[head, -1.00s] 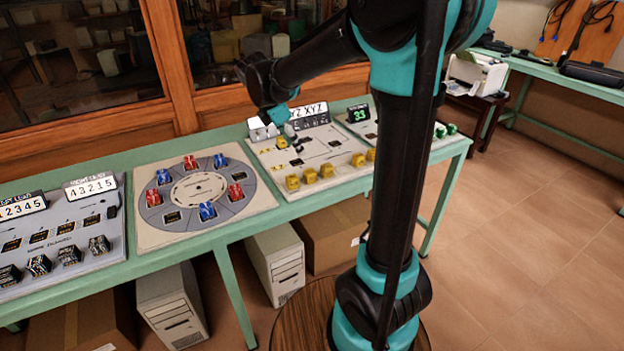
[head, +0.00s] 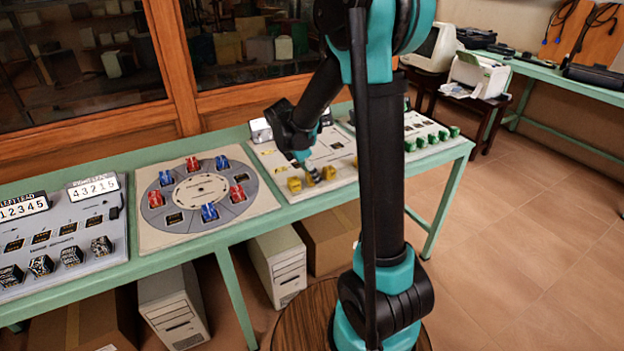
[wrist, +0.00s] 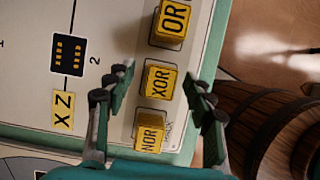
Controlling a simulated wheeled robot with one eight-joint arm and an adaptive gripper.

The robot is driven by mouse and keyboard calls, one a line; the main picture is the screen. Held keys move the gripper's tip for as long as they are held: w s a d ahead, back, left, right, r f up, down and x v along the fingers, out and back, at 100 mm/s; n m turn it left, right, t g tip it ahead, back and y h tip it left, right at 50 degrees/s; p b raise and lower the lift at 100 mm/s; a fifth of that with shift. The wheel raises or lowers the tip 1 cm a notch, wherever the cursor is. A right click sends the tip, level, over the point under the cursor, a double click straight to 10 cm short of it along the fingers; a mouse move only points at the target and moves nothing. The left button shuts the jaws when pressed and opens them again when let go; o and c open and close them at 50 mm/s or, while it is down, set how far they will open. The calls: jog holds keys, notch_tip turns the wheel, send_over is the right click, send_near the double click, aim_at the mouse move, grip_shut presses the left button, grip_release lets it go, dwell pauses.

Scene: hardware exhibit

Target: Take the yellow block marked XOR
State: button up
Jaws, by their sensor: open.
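The yellow block marked XOR (wrist: 160,82) lies on the white panel (wrist: 98,20) in the wrist view, in a row between the yellow OR block (wrist: 171,22) and the yellow NOR block (wrist: 151,132). My gripper (wrist: 162,85) is open, with one finger on each side of the XOR block. The fingers seem apart from the block; I cannot tell their exact height above it. In the head view my gripper (head: 308,172) is down at the front row of yellow blocks and partly hides them. A yellow block (head: 294,184) shows to its left.
The round dial board (head: 262,212) with red and blue blocks lies to the left on the green table (head: 180,255). Several green blocks (head: 437,137) stand on a panel to the right. In the wrist view a wooden barrel (wrist: 262,115) stands beyond the table edge.

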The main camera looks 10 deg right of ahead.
jog(key=shift+d+f, duration=0.1)
jog(key=shift+f, duration=0.15)
jog(key=c, duration=1.2)
jog(key=shift+r, duration=0.15)
